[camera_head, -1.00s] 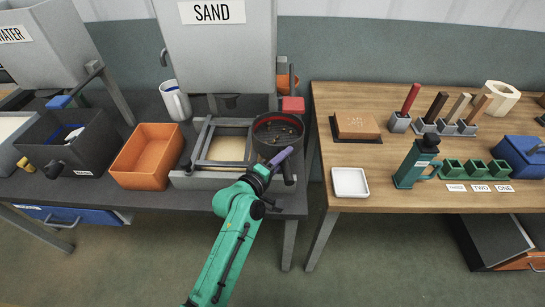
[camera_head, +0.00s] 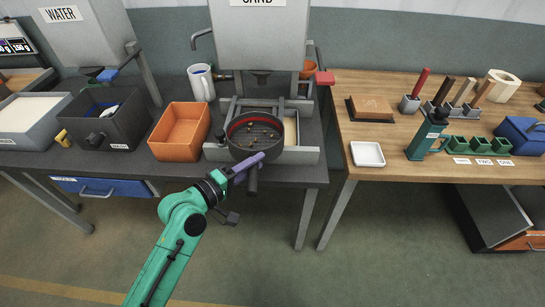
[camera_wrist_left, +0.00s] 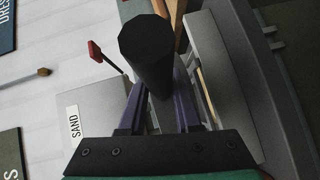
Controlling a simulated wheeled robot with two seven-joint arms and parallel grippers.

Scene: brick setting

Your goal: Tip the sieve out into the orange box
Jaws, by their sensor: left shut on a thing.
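The sieve (camera_head: 255,128) is a round dark pan with a red band inside, and several small bits lie on its mesh. My left gripper (camera_head: 247,166), with purple fingers, is shut on the sieve's dark handle (camera_head: 252,183). The handle also shows between the fingers in the left wrist view (camera_wrist_left: 148,55). The sieve looks roughly level, over the left and front part of the grey sand tray. The orange box (camera_head: 181,132) stands just left of that tray and looks empty. My right gripper is not in view.
The grey sand tray (camera_head: 305,156) sits below the hopper marked SAND (camera_head: 258,40). A white mug (camera_head: 201,83) stands behind the orange box. A dark bin (camera_head: 102,118) is left of the box. A wooden table (camera_head: 400,160) with several items is at right.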

